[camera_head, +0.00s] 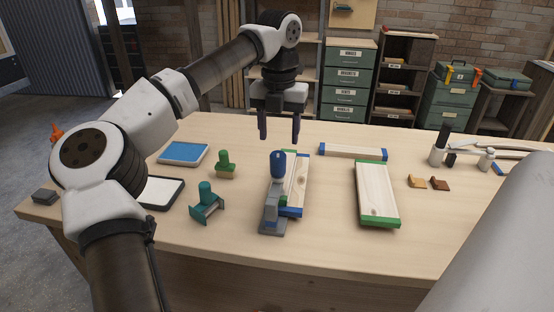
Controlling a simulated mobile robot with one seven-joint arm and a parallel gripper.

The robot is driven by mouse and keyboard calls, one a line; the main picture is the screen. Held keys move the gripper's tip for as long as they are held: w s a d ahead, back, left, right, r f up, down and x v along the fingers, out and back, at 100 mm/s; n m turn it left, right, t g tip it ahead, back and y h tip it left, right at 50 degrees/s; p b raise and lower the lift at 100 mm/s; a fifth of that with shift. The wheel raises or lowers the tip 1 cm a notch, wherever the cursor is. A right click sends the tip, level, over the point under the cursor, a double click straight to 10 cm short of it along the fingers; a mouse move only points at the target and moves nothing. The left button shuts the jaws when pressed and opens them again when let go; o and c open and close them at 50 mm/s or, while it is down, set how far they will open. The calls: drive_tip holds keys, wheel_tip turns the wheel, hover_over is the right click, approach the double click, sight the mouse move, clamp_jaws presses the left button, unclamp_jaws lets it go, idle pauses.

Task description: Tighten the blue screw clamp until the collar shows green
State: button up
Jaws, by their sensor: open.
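The screw clamp stands near the front middle of the workbench, with a blue handle (278,164) on top and a grey body (272,220) below. It is at the near end of wooden boards (296,172) with green and blue ends. The collar's colour is too small to tell. My gripper (280,130) points down above and slightly behind the handle, its two dark fingers apart. Nothing is between the fingers, and they appear clear of the handle.
A green-ended board (377,192) lies to the right, a blue-ended board (352,152) behind. A teal tool (206,204) and a green-handled block (225,165) stand left. Blue (184,153) and white (163,192) trays lie farther left. The bench's front right is clear.

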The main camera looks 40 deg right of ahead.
sight(279, 152)
wheel_tip(279, 152, down, 8)
drive_tip(key=shift+f+p, duration=0.15)
drive_tip(key=shift+p, duration=0.5)
drive_tip(key=c, duration=1)
